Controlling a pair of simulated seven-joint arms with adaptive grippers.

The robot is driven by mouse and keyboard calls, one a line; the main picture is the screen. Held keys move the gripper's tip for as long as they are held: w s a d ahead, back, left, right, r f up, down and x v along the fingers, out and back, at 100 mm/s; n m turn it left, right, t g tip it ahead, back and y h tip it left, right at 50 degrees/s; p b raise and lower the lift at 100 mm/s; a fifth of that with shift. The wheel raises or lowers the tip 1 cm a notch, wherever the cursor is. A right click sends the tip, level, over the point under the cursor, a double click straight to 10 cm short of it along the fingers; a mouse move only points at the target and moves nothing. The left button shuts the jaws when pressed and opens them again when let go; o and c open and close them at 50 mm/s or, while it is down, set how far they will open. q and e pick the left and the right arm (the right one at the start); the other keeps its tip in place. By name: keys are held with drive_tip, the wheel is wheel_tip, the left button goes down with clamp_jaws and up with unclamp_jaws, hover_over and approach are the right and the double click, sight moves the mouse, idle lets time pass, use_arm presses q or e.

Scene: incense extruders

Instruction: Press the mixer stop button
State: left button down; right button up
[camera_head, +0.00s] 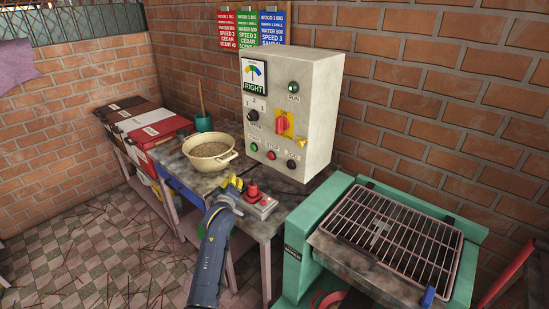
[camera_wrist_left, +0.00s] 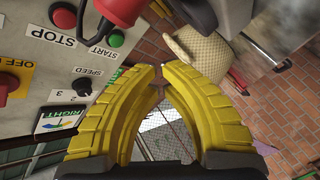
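The grey mixer control box (camera_head: 305,105) stands at the back of the bench. Its lower row has a green button (camera_head: 254,147), a red button (camera_head: 271,155) and a dark one (camera_head: 292,163). In the left wrist view, upside down, the red button (camera_wrist_left: 63,17) is beside a STOP label and the green button (camera_wrist_left: 115,38) beside START. My left gripper (camera_head: 233,183) is in front of and below the box, apart from its buttons. Its yellow fingers (camera_wrist_left: 158,76) nearly meet at the tips, with nothing between them. My right gripper is not in view.
A small grey unit with a red knob (camera_head: 262,205) sits on the bench close beside my left gripper. A beige bowl (camera_head: 210,163) stands left of the box. A green machine with a wire grill (camera_head: 395,235) is at right. Red and white cases (camera_head: 150,130) lie at left.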

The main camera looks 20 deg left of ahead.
sight(271, 156)
use_arm(q)
drive_tip(key=w+d+r, duration=0.2)
drive_tip(key=d+r, duration=0.2)
drive_tip(key=shift+w+r+t, duration=0.25)
drive_tip(key=shift+t, duration=0.15)
drive_tip(key=shift+w+d, duration=0.1)
drive_tip(key=w+d, duration=0.3)
drive_tip(key=w, duration=0.4)
drive_tip(key=shift+w+d, duration=0.25)
drive_tip(key=shift+w, duration=0.1)
drive_tip(key=shift+w+d, duration=0.15)
drive_tip(key=shift+w, duration=0.1)
idle(1.5)
drive_tip(key=shift+w, duration=0.2)
drive_tip(key=shift+w+d, duration=0.25)
drive_tip(key=shift+w, duration=0.2)
idle(1.1)
drive_tip(key=shift+s, duration=0.15)
drive_tip(key=shift+s+a, duration=0.35)
drive_tip(key=shift+s, duration=0.35)
drive_tip(key=shift+s, duration=0.1)
